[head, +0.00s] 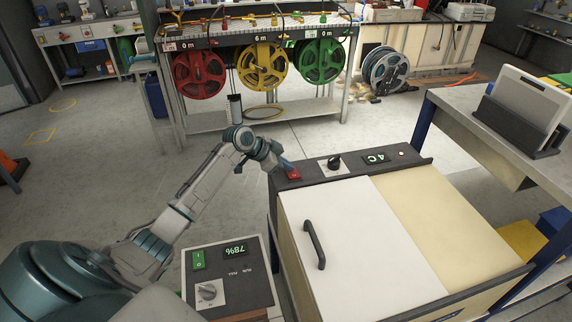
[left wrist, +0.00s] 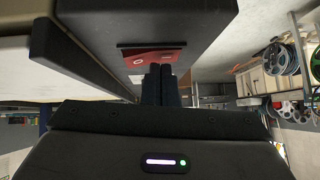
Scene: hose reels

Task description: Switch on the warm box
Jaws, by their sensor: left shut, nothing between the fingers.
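The warm box appears to be the large box (head: 350,250) with a white lid, a black handle (head: 314,245) and a cream panel beside the lid. In the left wrist view the shut fingers (left wrist: 161,72) overlap the near edge of the red switch (left wrist: 150,58), where a white ring mark shows. I cannot tell whether they touch it. My right gripper is out of view.
A smaller control panel (head: 229,277) with a lit green switch, a display reading 78% and a knob stands left of the box. A metal table (head: 480,128) with a tablet-like device is at right. Red, yellow and green hose reels (head: 262,66) hang behind across open floor.

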